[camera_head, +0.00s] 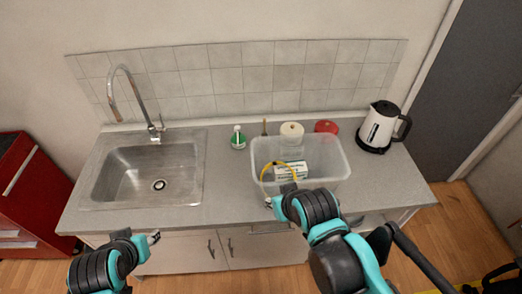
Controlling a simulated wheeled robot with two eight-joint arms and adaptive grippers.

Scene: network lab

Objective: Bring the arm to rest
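My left gripper (152,238) is low at the left, in front of the counter's front edge and cabinet doors. It appears empty, and its finger gap is too small to read. My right gripper (270,202) is at the front left of a clear plastic bin (338,160) on the counter. My own wrist hides part of the bin's front. A thin yellow loop, like a cable (264,168), arches over the bin's front left just beyond this gripper. I cannot tell whether the fingers hold it.
The grey counter (228,190) has a steel sink (140,180) with a tall faucet (152,125) at the left. A green-and-white bottle (238,140), paper roll (292,131), red item (326,126) and kettle (378,126) stand behind or beside the bin. A white labelled item (291,170) lies in the bin.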

